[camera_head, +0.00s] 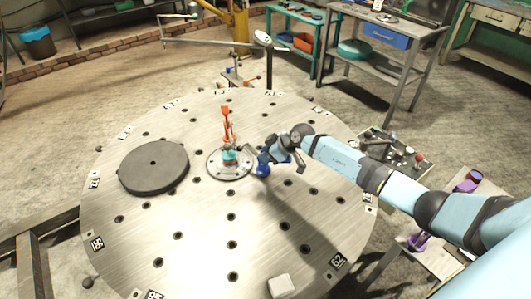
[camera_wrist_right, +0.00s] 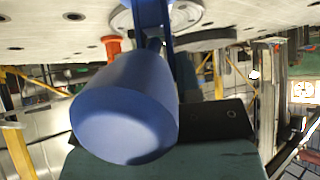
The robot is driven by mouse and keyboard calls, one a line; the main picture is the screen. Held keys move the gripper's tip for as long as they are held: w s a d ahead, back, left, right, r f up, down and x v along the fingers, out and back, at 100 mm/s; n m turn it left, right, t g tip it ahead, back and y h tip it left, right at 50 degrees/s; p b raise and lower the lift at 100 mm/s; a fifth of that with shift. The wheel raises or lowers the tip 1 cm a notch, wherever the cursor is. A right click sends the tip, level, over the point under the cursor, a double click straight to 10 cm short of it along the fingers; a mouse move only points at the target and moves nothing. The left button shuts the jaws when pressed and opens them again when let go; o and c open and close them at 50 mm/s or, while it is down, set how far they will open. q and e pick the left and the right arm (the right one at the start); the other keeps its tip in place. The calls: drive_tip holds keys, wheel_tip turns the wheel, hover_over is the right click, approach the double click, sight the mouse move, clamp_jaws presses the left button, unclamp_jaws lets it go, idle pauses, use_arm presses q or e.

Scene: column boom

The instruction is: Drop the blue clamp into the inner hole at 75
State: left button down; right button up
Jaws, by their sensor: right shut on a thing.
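The blue clamp (camera_wrist_right: 125,105) fills the middle of the right wrist view, its thick rounded end towards the camera. My right gripper (camera_head: 268,158) is shut on it. In the head view the clamp (camera_head: 263,170) shows only as small blue parts around the gripper, over the round table (camera_head: 200,255) just right of the central plate. The gripper hides part of it. The table top has rings of dark holes, such as an inner hole (camera_head: 231,217), and number labels near the rim. I cannot make out which label reads 75. My left gripper is not in view.
A pale block (camera_head: 281,286) lies at the front edge.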

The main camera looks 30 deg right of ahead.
drive_tip(key=shift+f, duration=0.2)
drive_tip(key=shift+f, duration=0.7)
drive_tip(key=shift+f, duration=0.15)
drive_tip(key=o, duration=0.6)
drive_tip(key=shift+o, duration=0.2)
